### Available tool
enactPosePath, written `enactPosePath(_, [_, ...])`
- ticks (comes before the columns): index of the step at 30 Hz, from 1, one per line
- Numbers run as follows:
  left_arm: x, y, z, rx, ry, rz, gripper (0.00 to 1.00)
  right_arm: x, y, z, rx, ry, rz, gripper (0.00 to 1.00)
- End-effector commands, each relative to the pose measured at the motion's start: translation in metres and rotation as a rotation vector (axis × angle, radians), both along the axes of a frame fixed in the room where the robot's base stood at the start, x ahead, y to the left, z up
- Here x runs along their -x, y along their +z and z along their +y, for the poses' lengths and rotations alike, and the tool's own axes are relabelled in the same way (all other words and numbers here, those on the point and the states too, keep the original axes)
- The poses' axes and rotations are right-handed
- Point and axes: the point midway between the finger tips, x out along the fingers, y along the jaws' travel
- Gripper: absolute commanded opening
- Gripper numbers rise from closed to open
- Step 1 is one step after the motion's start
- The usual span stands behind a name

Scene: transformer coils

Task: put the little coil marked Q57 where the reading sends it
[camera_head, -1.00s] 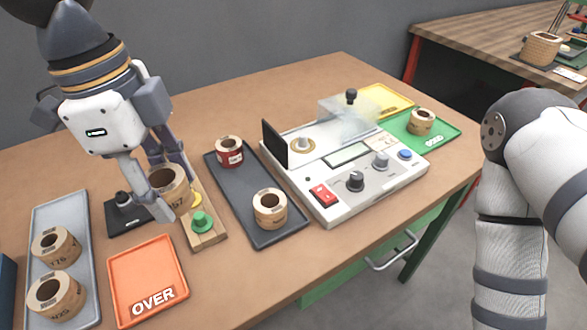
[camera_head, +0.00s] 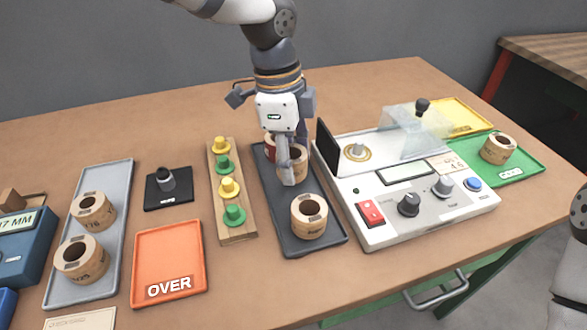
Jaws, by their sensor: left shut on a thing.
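My left gripper (camera_head: 292,170) points down over the middle of the dark grey tray (camera_head: 268,190) and is shut on a small tan coil (camera_head: 299,163). Its marking cannot be read now, and the gripper hides part of it. Whether the coil touches the tray cannot be told. A red coil (camera_head: 269,147) stands behind it, partly hidden by the gripper. Another tan coil (camera_head: 309,217) stands at the front of the same tray. The tester (camera_head: 405,215), with its display, red switch and knobs, stands just to the right. My right gripper is out of view.
A light grey tray (camera_head: 120,177) holds two tan coils. The orange OVER tray (camera_head: 188,240) is empty. At right are a green tray (camera_head: 527,172) with one coil and a yellow tray (camera_head: 468,117).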

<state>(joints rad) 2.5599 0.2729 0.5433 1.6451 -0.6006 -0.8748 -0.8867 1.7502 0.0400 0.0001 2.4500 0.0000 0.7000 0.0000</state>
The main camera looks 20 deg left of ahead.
Motion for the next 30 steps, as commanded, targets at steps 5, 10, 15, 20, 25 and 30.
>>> enactPosePath(5, [0.000, -0.032, 0.000, 0.000, 0.000, 0.002, 0.09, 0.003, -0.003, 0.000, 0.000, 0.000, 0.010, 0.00])
enactPosePath(10, [0.000, -0.030, 0.000, 0.001, 0.000, -0.002, 0.09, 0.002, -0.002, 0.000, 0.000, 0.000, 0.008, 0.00])
enactPosePath(15, [0.000, -0.034, 0.000, 0.000, 0.000, 0.000, 0.09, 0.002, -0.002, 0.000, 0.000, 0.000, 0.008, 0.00])
enactPosePath(20, [0.001, -0.034, 0.000, 0.000, 0.000, 0.000, 0.64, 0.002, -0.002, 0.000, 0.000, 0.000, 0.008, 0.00])
enactPosePath(25, [0.000, -0.034, 0.000, 0.000, 0.000, 0.000, 0.64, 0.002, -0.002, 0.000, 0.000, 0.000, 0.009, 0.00])
enactPosePath(30, [0.000, -0.019, 0.001, 0.000, 0.001, -0.006, 0.64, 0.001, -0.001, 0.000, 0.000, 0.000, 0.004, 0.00])
